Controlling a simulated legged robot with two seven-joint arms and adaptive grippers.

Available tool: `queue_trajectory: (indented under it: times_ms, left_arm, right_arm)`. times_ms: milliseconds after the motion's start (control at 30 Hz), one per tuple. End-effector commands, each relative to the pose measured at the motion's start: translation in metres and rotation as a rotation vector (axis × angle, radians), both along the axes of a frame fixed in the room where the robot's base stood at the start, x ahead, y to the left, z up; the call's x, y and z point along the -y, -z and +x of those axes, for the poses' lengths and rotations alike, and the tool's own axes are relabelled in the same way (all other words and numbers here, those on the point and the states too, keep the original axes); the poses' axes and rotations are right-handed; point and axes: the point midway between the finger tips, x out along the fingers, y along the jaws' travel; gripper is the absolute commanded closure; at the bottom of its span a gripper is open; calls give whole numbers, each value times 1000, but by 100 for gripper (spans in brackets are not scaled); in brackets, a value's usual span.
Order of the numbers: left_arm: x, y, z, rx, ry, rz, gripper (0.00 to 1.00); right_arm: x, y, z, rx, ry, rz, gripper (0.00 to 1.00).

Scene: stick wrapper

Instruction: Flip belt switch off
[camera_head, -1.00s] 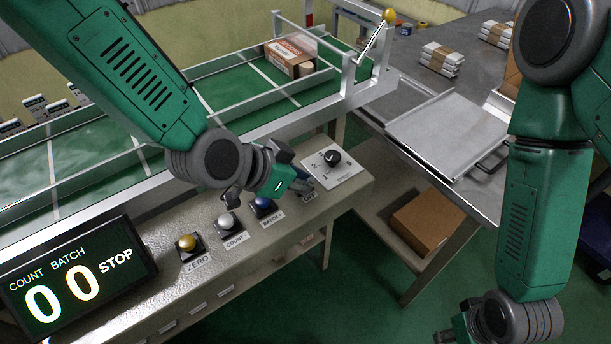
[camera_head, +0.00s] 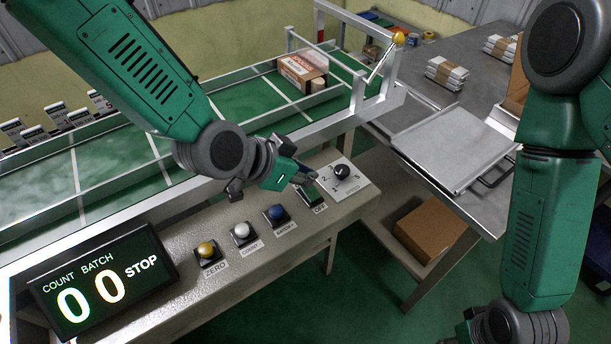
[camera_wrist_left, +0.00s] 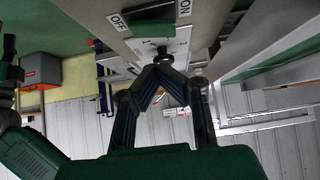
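The belt switch (camera_head: 312,196) is a dark green rocker on the sloped control panel, with an OFF label at its near side. The left wrist view shows the switch (camera_wrist_left: 153,29) between OFF and ON labels. My left gripper (camera_head: 312,179) is over the far edge of the panel, beside the switch and close to it; contact cannot be told. Its fingers (camera_wrist_left: 162,64) converge with tips together and nothing between them. The display (camera_head: 98,282) reads COUNT 0, BATCH 0, STOP. My right gripper (camera_head: 468,333) is mostly cut off at the bottom edge.
A black speed knob (camera_head: 341,172) is just right of the switch. Blue (camera_head: 276,213), white (camera_head: 241,231) and yellow (camera_head: 207,250) buttons run to its left. Behind is the green belt (camera_head: 245,105) with metal rails and a carton (camera_head: 302,72). A metal tray (camera_head: 455,145) is at right.

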Motion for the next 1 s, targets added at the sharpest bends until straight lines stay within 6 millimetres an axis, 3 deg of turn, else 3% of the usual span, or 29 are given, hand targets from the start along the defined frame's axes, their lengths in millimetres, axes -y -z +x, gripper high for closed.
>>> queue_trajectory:
  times_ms: [33, 400, 1000]
  left_arm:
    - [-6, -15, -5, 4, 0, -1, 100]
    - [-42, -63, -42, 3, 0, -2, 100]
    - [-48, -72, -50, 2, 2, -2, 100]
  right_arm:
    - [0, -4, 0, 0, 0, 0, 60]
    - [0, -1, 0, 0, 0, 0, 60]
    - [0, -1, 0, 0, 0, 0, 60]
